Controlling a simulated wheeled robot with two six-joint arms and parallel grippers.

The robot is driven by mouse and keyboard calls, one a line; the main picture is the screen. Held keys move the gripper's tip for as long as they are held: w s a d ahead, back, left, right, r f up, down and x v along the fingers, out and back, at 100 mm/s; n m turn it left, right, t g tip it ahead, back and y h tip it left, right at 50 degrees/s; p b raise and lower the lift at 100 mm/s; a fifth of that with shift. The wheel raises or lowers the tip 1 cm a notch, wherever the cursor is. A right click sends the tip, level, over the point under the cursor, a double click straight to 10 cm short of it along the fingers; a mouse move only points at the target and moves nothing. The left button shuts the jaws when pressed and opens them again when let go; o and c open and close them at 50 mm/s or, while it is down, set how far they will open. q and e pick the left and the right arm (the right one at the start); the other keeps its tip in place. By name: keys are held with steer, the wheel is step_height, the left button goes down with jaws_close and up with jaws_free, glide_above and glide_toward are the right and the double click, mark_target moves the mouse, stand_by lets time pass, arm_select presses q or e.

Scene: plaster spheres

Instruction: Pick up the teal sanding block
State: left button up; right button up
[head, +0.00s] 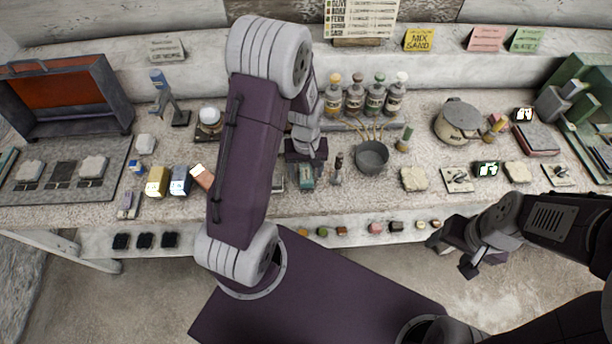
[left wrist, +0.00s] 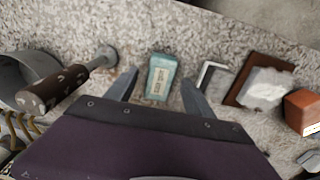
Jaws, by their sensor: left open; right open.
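The teal sanding block (left wrist: 160,77) lies on the speckled bench in the left wrist view, with a pale label on its top. It also shows in the head view (head: 307,176), just below my left gripper (head: 305,165). In the left wrist view my left gripper (left wrist: 160,92) is open, with one finger on each side of the block and gaps between. The fingers do not appear to touch it. Its exact height above the bench is hard to tell. My right gripper (head: 468,262) is open and empty, in front of the bench at the right.
A wooden-handled tool (left wrist: 70,85) lies left of the block in the left wrist view, near a dark pan (head: 371,157). A small grey-white piece (left wrist: 209,78) and a brown board (left wrist: 258,82) lie to its right. Several bottles (head: 354,95) stand behind.

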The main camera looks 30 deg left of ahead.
mark_target(306, 173)
arm_select(q)
steer(key=shift+w+f, duration=0.15)
steer(key=shift+f, duration=0.8)
jaws_close()
step_height(306, 173, up, 10)
steer(key=shift+r+p, duration=0.1)
steer(key=shift+p, duration=0.2)
steer(key=c, duration=0.6)
jaws_free()
steer(key=shift+c, duration=0.2)
jaws_close()
